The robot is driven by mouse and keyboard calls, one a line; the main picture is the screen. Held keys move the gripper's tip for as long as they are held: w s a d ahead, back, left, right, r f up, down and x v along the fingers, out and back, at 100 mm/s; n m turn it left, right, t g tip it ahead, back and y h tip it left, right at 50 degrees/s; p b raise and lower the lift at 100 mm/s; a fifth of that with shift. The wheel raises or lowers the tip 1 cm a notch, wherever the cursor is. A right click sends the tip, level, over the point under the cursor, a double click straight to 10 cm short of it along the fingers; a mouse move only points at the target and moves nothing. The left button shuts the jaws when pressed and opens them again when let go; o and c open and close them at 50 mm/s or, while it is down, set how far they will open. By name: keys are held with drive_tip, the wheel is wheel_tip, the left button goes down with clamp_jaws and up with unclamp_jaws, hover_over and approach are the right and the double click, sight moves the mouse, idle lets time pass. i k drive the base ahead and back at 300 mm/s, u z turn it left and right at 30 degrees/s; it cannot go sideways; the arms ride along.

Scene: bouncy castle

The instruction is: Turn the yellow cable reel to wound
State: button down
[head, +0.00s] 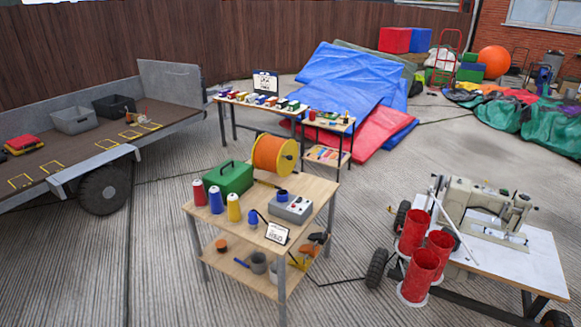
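The cable reel (275,154) has yellow end discs and orange cable around its drum. I cannot tell from this view how much cable is wound. My gripper is not in view.
On the bench near the reel are a green toolbox (229,178), a grey control box (290,208) and several thread cones. A trailer (160,108) stands left. A sewing machine (484,208) table stands right with red cylinders (416,232). Concrete floor is clear left of the bench.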

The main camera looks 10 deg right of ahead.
sight(277, 155)
drive_tip(key=z, duration=0.05)
drive_tip(key=i, duration=1)
drive_tip(key=u, duration=0.05)
